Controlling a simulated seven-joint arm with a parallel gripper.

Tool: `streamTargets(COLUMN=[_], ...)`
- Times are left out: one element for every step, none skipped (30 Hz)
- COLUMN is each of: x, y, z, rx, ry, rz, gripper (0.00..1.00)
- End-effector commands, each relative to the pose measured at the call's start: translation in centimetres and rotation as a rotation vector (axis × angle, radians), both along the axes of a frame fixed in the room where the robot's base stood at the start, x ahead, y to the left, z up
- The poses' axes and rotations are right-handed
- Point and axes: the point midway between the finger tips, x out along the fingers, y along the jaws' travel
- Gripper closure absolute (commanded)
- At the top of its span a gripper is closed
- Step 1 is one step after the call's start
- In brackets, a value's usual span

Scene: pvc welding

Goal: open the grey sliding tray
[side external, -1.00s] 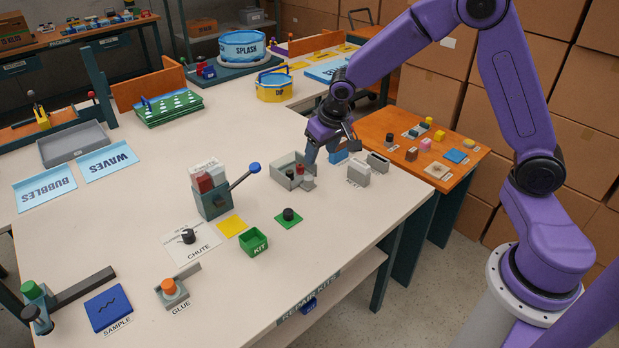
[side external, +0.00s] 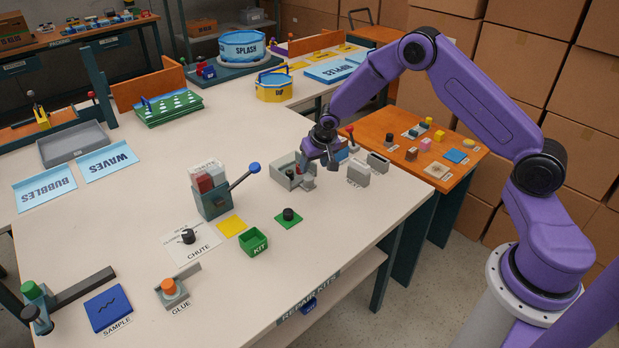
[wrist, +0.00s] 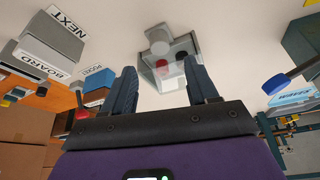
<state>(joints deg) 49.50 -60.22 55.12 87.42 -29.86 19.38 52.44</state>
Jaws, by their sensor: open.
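A small grey tray-like box (side external: 281,171) sits on the white table in the side view, left of my gripper. In the wrist view, the grey box (wrist: 149,74) lies ahead of my fingers, with a pale round knob (wrist: 157,35) at its far end. A red and a black round piece show inside it, behind what looks like a clear cover. My gripper (wrist: 163,70) is open, with its two fingers apart on either side of the box in that view and nothing held. In the side view, my gripper (side external: 319,165) hides the box's right part; contact cannot be told.
Two grey holders (side external: 368,167) stand close right of my gripper. A red-knobbed lever (side external: 350,131) rises behind it. The chute dispenser (side external: 211,190) with its blue-knobbed lever (side external: 254,168) stands to the left. A green pad with a black knob (side external: 288,216) lies in front.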

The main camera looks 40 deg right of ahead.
Motion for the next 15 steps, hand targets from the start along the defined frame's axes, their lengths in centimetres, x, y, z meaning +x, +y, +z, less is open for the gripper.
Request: streamTargets(x=[0.3, 0.5, 0.7, 0.8, 1.0, 1.2, 1.5, 1.6, 1.8, 2.0, 2.1, 2.3, 2.5, 2.6, 2.7], y=[-0.1, -0.2, -0.3, -0.3, -0.4, -0.4, -0.5, -0.5, -0.6, -0.6, -0.6, -0.7, -0.7, -0.8, -0.8], z=[-0.9, -1.3, -1.9, -2.4, -2.8, -3.4, -3.8, -4.2, -4.7, -5.1, -5.5, -5.9, -6.2, -6.5, -6.8], rx=[0.000, -0.001, -0.001, -0.001, -0.001, -0.001, -0.001, -0.001, -0.002, -0.002, -0.001, -0.001, -0.001, -0.001, -0.001], ry=[0.002, 0.002, 0.002, 0.003, 0.002, 0.003, 0.002, 0.002, 0.001, 0.003, 0.001, 0.002, 0.001, 0.001, 0.001], rz=[0.000, -0.001, -0.001, -0.001, -0.001, -0.001, -0.001, -0.001, -0.001, 0.000, 0.001, 0.001, 0.000, 0.000, 0.000], gripper=[0.42, 0.42, 0.42, 0.42, 0.42, 0.42, 0.42, 0.42, 0.42, 0.42, 0.42, 0.42, 0.42, 0.42, 0.42])
